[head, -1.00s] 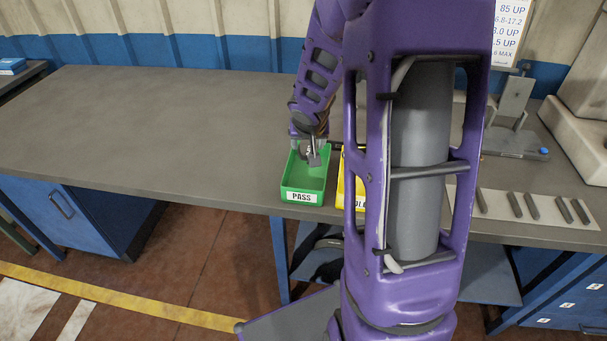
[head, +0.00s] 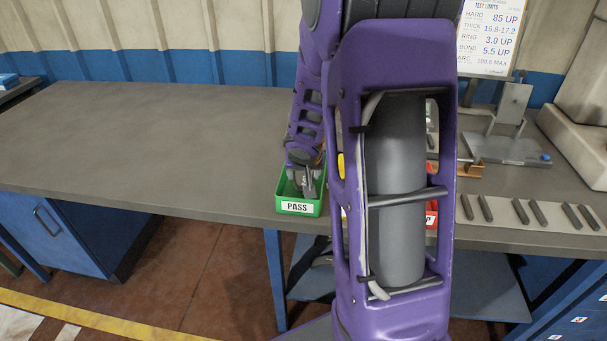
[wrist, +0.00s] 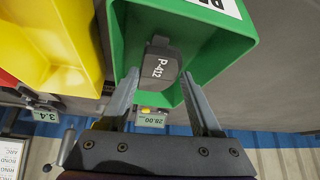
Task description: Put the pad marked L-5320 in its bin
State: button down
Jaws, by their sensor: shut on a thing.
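A dark grey pad (wrist: 161,64) with the white marking P-412 shows in the wrist view between my fingertips; I see no L-5320 marking. My gripper (wrist: 160,82) is shut on this pad. The pad is within the outline of the green bin (wrist: 122,40), and I cannot tell whether it touches the floor. In the head view the green bin, labelled PASS (head: 297,208), stands at the bench's front edge, with my gripper (head: 308,183) over and partly inside it. My arm hides part of the bench.
A yellow bin (wrist: 60,45) stands beside the green one. A red bin (head: 431,216) is mostly hidden behind my arm. Several dark pads (head: 521,212) lie in a row on a pale strip at right. A limits sign (head: 489,35) stands behind. The bench's left side (head: 130,140) is clear.

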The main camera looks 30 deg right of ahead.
jog(key=shift+f+b, duration=0.5)
jog(key=shift+f, duration=0.05)
jog(key=shift+c, duration=1.8)
grip_release()
jog(key=shift+r, duration=0.1)
jog(key=shift+r+p, duration=0.2)
jog(key=shift+p, duration=0.15)
jog(key=p+v, duration=0.6)
jog(key=v, duration=0.6)
jog(key=shift+r+p, duration=0.3)
jog(key=shift+p, duration=0.1)
